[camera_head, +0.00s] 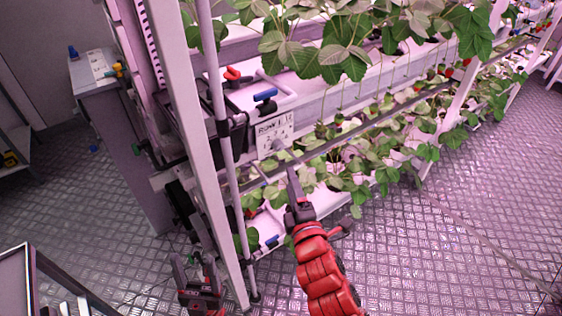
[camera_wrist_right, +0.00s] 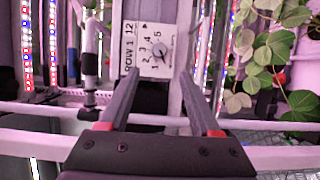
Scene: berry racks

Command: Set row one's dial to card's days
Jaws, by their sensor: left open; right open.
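A white plate marked ROW 1 (camera_head: 273,130) is fixed to the rack. It also shows turned sideways in the right wrist view (camera_wrist_right: 140,66), with small numbers around a round grey dial (camera_wrist_right: 158,53). I cannot tell where the dial points. My right gripper (camera_wrist_right: 157,76) is open and empty, its fingers reaching toward the plate with the dial between their tips in that view; contact does not show. In the head view the right gripper (camera_head: 292,172) is just below the dial (camera_head: 278,145). My left gripper (camera_head: 195,264) is open and empty low at left. No card's days can be read.
Red (camera_head: 235,73) and blue (camera_head: 265,95) valve handles sit above the plate. A white upright post (camera_head: 185,110) stands left of it. Strawberry plants (camera_head: 335,45) hang over the rack at right. A grey cabinet (camera_head: 88,75) stands at left.

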